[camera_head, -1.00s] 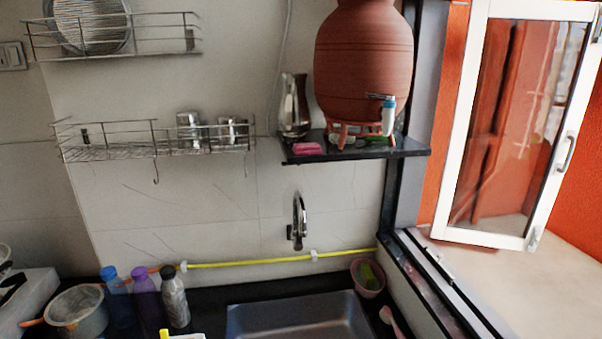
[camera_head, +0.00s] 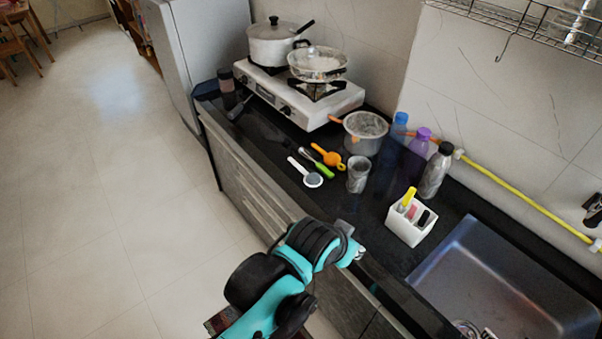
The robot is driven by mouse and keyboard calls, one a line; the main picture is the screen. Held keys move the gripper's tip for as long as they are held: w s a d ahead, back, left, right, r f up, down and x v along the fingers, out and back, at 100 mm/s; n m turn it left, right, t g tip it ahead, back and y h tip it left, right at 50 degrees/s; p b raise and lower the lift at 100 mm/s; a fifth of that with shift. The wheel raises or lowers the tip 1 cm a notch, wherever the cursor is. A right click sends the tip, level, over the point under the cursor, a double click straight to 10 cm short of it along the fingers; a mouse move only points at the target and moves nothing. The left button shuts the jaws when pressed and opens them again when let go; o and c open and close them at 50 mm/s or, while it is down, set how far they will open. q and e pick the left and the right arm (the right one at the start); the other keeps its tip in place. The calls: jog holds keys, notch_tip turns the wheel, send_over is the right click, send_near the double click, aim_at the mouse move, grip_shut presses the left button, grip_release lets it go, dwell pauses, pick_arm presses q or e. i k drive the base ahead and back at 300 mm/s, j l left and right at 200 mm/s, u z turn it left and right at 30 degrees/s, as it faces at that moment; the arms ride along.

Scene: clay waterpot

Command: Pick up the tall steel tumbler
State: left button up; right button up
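A steel tumbler (camera_head: 358,174) stands upright on the black counter, between the green-handled utensil and the bottles. One teal and black arm of mine comes in from the bottom, and I take it for my left. Its end (camera_head: 350,243), in front of the counter's front edge, is apart from the tumbler and nearer to me. The fingers there are too small and covered to tell open from shut. My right gripper is not in view.
A white holder (camera_head: 409,222), bottles (camera_head: 436,171) and a grey pot (camera_head: 365,132) stand close around the tumbler. Utensils (camera_head: 306,174) lie to its left. A stove (camera_head: 304,100) is behind; a sink (camera_head: 500,285) is at right. Counter front is clear.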

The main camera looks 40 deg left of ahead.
aim_at(359, 167)
jog(key=u, duration=0.85)
jog(key=j+z, duration=0.1)
jog(key=z, duration=0.4)
jog(key=i+j+z, duration=0.25)
jog(key=j, duration=0.15)
jog(key=j+z, duration=0.2)
jog(key=j, duration=0.25)
jog(key=i+j+z, duration=0.25)
jog(key=j, duration=0.2)
jog(key=i+j, duration=0.1)
jog(key=j, duration=0.8)
